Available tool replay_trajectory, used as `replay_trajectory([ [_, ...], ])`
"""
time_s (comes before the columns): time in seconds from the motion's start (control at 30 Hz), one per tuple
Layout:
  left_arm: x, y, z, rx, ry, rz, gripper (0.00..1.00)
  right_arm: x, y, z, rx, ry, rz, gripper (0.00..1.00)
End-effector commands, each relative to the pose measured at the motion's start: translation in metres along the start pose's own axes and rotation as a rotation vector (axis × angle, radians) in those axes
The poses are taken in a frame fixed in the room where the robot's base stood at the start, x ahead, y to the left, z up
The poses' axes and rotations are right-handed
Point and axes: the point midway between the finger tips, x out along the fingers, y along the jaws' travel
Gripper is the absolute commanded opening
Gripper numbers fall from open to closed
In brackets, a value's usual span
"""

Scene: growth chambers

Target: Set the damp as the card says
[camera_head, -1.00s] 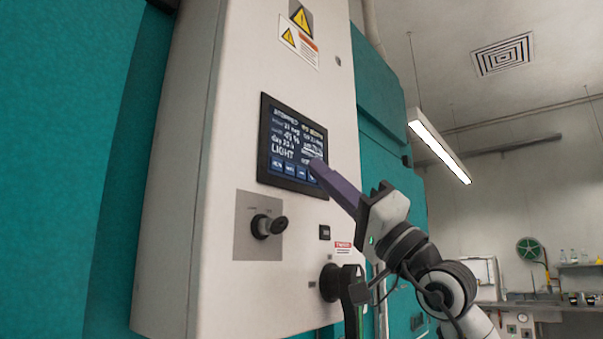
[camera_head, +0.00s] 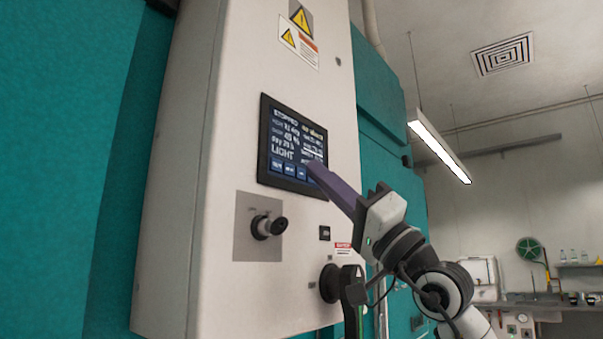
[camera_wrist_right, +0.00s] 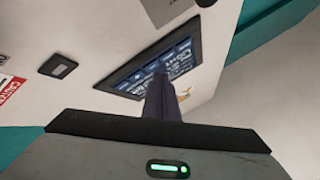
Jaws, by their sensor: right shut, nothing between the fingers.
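The dark touch screen (camera_head: 286,138) is set in the white control cabinet and shows lines of text, among them the word LIGHT, above a row of blue buttons. The screen (camera_wrist_right: 140,72) also shows in the right wrist view. My right gripper (camera_head: 314,168) is shut and empty. Its fingertips are at the screen's lower right, over the right end of the button row; I cannot tell whether they touch the glass. In the right wrist view the shut fingers (camera_wrist_right: 161,85) cover part of the screen. No card can be made out. My left gripper is not in view.
Yellow warning labels (camera_head: 299,38) are above. Teal chamber walls (camera_head: 75,130) flank the cabinet. A lab bench (camera_head: 545,302) stands far right.

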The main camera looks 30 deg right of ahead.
Motion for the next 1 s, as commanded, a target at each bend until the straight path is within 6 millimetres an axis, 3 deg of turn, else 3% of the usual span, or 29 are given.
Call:
replay_trajectory([
  [1.0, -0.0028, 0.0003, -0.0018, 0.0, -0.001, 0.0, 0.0, 0.0076, 0.005, 0.0052, 0.001, 0.0, -0.001, 0.0],
])
